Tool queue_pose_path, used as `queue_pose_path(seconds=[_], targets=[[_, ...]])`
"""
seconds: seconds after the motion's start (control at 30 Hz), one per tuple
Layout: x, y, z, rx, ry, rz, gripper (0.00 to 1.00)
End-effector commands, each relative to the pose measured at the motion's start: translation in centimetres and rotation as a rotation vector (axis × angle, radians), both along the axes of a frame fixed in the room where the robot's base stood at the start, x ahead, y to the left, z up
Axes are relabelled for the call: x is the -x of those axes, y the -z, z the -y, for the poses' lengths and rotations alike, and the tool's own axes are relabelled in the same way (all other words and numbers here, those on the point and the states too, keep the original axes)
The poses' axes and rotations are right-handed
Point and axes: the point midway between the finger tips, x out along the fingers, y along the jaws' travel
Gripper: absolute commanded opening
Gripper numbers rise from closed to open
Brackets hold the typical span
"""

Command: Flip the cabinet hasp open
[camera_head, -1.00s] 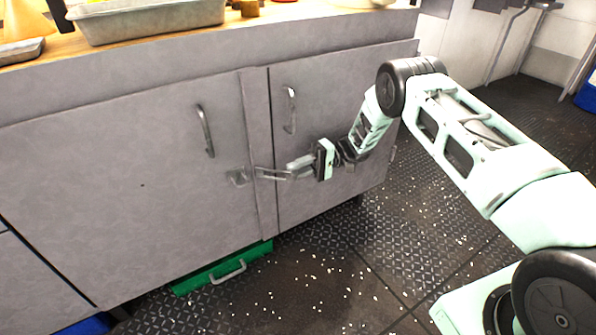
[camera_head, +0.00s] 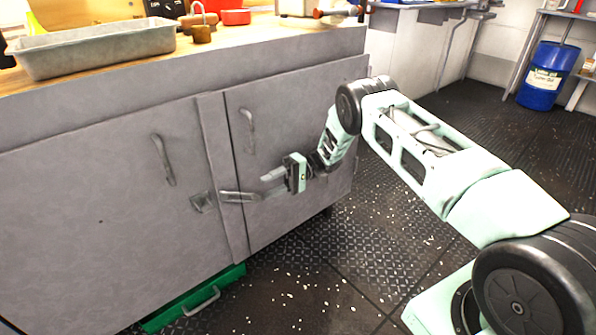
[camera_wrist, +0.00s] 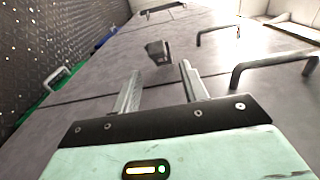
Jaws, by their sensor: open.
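The grey two-door cabinet (camera_head: 110,215) has a small metal hasp plate (camera_head: 203,203) on the left door, beside the seam; it also shows as a small block in the wrist view (camera_wrist: 157,52). A narrow metal bar (camera_head: 240,196) crosses the seam just right of the plate; I cannot tell whether it is the hasp strap or a finger. My gripper (camera_head: 258,186) is in front of the right door, fingers pointing left toward the plate. In the wrist view, my gripper (camera_wrist: 160,76) is open, with the block beyond and between its fingertips. No grip on the hasp is visible.
Bar handles stand out on the left door (camera_head: 163,160) and right door (camera_head: 248,132). A metal tray (camera_head: 95,50) sits on the counter. A blue drum (camera_head: 543,75) stands at the back right. The floor right of the cabinet is open.

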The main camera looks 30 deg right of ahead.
Motion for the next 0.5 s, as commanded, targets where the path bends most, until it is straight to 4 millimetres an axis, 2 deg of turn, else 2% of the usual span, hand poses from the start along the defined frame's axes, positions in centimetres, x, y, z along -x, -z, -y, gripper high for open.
queue_pose_path(seconds=[0.03, 0.3, 0.5], targets=[[-0.3, 0.0, 1.3, 0.001, 0.003, 0.0, 0.44], [-1.6, 0.1, 7.6, 0.001, 0.001, 0.002, 0.44], [-2.3, 0.2, 11.4, -0.004, 0.0, 0.002, 0.44]])
